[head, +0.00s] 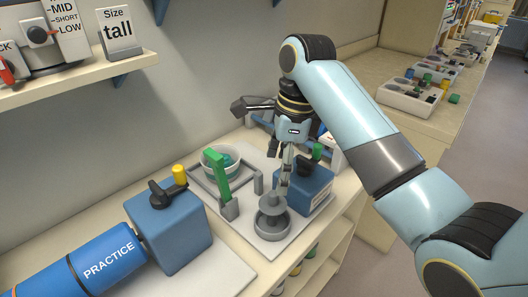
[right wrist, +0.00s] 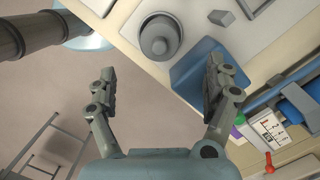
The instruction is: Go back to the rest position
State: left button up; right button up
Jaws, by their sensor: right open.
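My right gripper (head: 285,165) hangs from the light blue arm above the counter, its fingers near the blue block and the grey round stand. In the right wrist view, the right gripper (right wrist: 160,85) has its two fingers wide apart with nothing between them. The grey round stand (head: 271,222) stands on the pale board, and it also shows in the right wrist view (right wrist: 158,45). The blue block (head: 303,190) has a dark and green top; it shows in the right wrist view (right wrist: 195,75) close to the right finger. My left gripper is not in view.
A blue cylinder marked PRACTICE (head: 100,258) and a blue box with a black lever (head: 168,225) lie at the front left. A shelf (head: 75,78) juts out above left. Floor (head: 495,115) is open at right.

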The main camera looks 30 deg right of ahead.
jog(key=s+d+n+t+h, duration=0.2)
jog(key=s+d+n+t, duration=0.1)
jog(key=s+n, duration=2.05)
notch_tip(320, 180, down, 39)
jog(key=s+d+g+b, duration=0.1)
jog(key=d+g+b, duration=0.15)
jog(key=b, duration=1.05)
jog(key=s+f+b, duration=0.5)
jog(key=s+f, duration=0.4)
jog(key=f, duration=0.4)
jog(key=s+d+f+b, duration=0.1)
jog(key=s+f+b, duration=0.4)
jog(key=s+f, duration=0.5)
notch_tip(320, 180, down, 4)
jog(key=shift+d+r, duration=0.2)
jog(key=shift+r, duration=0.05)
